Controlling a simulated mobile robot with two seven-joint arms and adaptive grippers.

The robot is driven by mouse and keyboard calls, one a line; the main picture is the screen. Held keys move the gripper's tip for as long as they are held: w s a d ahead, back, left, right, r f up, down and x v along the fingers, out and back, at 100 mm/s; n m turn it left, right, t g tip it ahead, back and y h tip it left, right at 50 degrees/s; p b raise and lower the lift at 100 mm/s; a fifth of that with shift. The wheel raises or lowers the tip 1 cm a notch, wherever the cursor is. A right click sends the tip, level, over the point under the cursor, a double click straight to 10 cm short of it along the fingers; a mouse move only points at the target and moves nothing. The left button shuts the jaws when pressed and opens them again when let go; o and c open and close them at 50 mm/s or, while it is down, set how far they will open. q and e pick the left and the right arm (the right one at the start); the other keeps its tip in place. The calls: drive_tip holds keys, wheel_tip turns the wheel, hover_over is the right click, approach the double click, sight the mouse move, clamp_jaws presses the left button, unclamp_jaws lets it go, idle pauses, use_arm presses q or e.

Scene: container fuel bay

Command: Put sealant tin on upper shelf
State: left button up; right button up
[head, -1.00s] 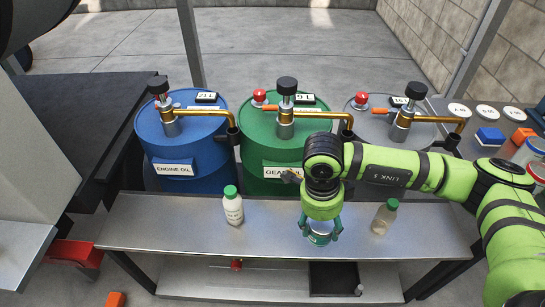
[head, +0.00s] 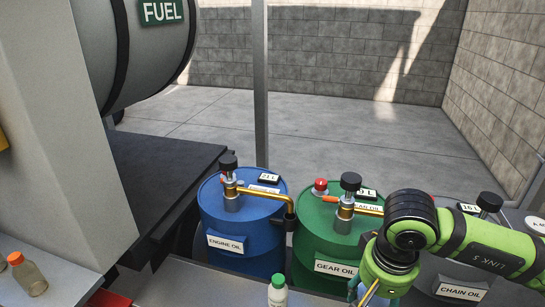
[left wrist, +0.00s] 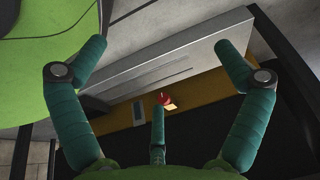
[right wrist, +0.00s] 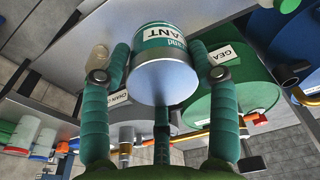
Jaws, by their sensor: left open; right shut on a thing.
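My right gripper (right wrist: 160,72) is shut on the sealant tin (right wrist: 165,78), a metal tin with a green and white label ending in "ANT", seen from below in the right wrist view. In the head view my right gripper (head: 374,294) is at the bottom edge, in front of the gear oil drum; the tin is mostly cut off there. My left gripper (left wrist: 160,50) is open and empty in the left wrist view, and out of the head view. I cannot tell which surface is the upper shelf; a grey ledge (head: 75,287) at the lower left carries bottles.
Blue engine oil (head: 228,262), green gear oil (head: 315,240) and grey chain oil (head: 432,275) drums with brass taps stand behind the metal bench (head: 190,285). A green-capped bottle (head: 277,292) stands on it. An orange-capped bottle (head: 30,277) is at left. Floor behind is clear.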

sight(374, 296)
drive_tip(key=shift+w+r+n, duration=0.1)
drive_tip(key=shift+r+n, duration=0.5)
drive_tip(key=shift+n, duration=0.7)
drive_tip(key=r+p, duration=0.6)
drive_tip(key=p, duration=0.1)
drive_tip(key=shift+s+a+r, duration=0.1)
drive_tip(key=shift+s, duration=0.15)
use_arm(q)
drive_tip(key=s+a+r+g+p, duration=0.1)
drive_tip(key=s+r+p, duration=0.4)
drive_tip(key=s, duration=0.3)
drive_tip(key=s+a+r+g+p, duration=0.1)
drive_tip(key=s+r+g+p, duration=0.1)
drive_tip(key=s+r+p, duration=0.3)
drive_tip(key=s+p, duration=0.1)
drive_tip(key=s, duration=0.3)
drive_tip(key=shift+s, duration=0.2)
use_arm(e)
wheel_tip(374, 296, up, 9)
drive_tip(key=s, duration=0.1)
drive_tip(key=shift+s, duration=0.15)
use_arm(q)
drive_tip(key=shift+a, duration=0.1)
use_arm(e)
drive_tip(key=shift+r, duration=0.1)
